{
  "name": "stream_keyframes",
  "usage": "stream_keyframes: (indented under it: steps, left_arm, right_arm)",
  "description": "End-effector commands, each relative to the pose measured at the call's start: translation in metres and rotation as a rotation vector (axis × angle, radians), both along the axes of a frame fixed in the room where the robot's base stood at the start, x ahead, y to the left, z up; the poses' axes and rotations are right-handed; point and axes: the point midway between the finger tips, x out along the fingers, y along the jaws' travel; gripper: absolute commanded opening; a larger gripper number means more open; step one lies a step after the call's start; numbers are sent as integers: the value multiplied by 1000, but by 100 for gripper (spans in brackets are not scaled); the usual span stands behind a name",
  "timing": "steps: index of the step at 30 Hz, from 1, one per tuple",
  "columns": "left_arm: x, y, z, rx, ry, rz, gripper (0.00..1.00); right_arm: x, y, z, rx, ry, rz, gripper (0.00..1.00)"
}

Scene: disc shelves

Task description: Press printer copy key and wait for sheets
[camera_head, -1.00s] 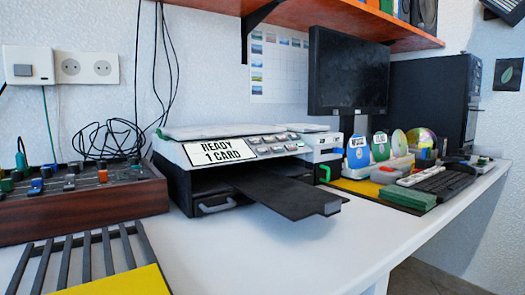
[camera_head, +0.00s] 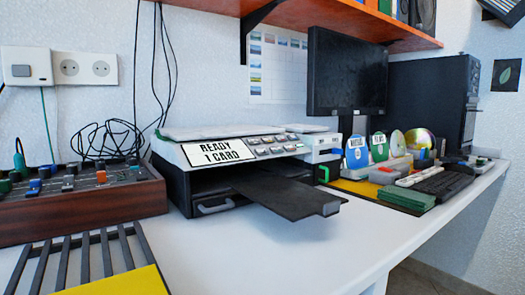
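The printer (camera_head: 170,160) stands on the white desk, left of the middle. To the right of the label are several grey keys (camera_head: 275,145); which one is the copy key is too small to read. A dark output tray (camera_head: 285,195) sticks out of the front, and no sheets show on it. Neither of my grippers shows in the head view.
A mixer with a wooden side (camera_head: 85,208) stands left of the printer. A dark slatted rack (camera_head: 75,260) with a yellow panel lies at front left. A monitor (camera_head: 347,72), discs, a green stack (camera_head: 404,198) and a keyboard (camera_head: 445,183) are to the right. Bare desk (camera_head: 260,260) lies before the printer.

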Motion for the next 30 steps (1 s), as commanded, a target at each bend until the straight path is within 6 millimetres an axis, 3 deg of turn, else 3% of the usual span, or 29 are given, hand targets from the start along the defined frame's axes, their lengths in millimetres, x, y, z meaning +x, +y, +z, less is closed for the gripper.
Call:
stream_keyframes:
  steps: [18, 30]
  left_arm:
    - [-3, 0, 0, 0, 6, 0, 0]
    - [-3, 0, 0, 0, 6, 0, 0]
  right_arm:
    - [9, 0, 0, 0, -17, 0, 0]
    - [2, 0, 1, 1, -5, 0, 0]
